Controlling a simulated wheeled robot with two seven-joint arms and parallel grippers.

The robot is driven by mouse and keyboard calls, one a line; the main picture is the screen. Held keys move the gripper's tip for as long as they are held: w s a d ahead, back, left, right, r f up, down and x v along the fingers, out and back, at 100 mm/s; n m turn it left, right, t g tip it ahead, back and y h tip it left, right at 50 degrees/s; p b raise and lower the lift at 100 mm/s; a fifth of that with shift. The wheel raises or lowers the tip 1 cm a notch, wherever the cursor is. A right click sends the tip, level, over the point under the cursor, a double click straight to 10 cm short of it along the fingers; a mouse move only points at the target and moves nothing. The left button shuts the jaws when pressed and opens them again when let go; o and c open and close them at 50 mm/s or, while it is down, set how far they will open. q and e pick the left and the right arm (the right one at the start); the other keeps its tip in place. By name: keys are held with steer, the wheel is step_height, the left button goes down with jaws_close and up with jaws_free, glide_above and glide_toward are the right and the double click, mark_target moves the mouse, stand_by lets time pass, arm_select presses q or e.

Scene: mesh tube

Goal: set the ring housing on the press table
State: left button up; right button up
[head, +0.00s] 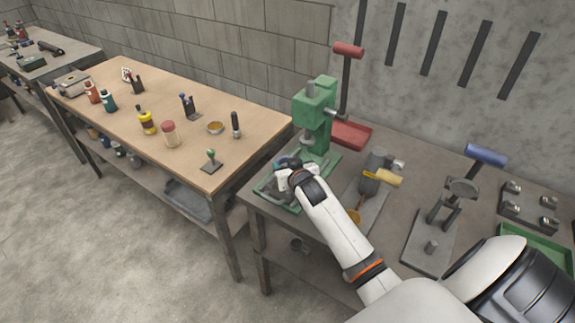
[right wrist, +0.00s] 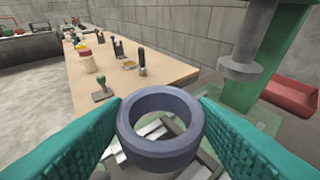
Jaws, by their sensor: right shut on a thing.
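The ring housing is a thick blue-grey ring (right wrist: 160,147) in the right wrist view, its open top facing the camera. My right gripper (right wrist: 160,118) is shut on it, one teal finger on each side. In the head view this gripper (head: 285,172) is just left of the green press (head: 317,110), and the ring is mostly hidden there. The press has a grey ram (right wrist: 240,68) above its green base (right wrist: 245,105); the held ring is left of and nearer than the ram. My left gripper is not in view.
A green tray (head: 262,189) with grey parts lies below the held ring. A red tray (head: 352,134) is behind the press. A wooden bench (head: 185,150) with bottles stands left.

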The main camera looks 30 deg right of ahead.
steer(key=shift+f+b, duration=1.6)
steer(key=shift+f, duration=1.1)
stand_by(1.8)
steer(key=o, duration=1.3)
steer(key=shift+c, duration=0.2)
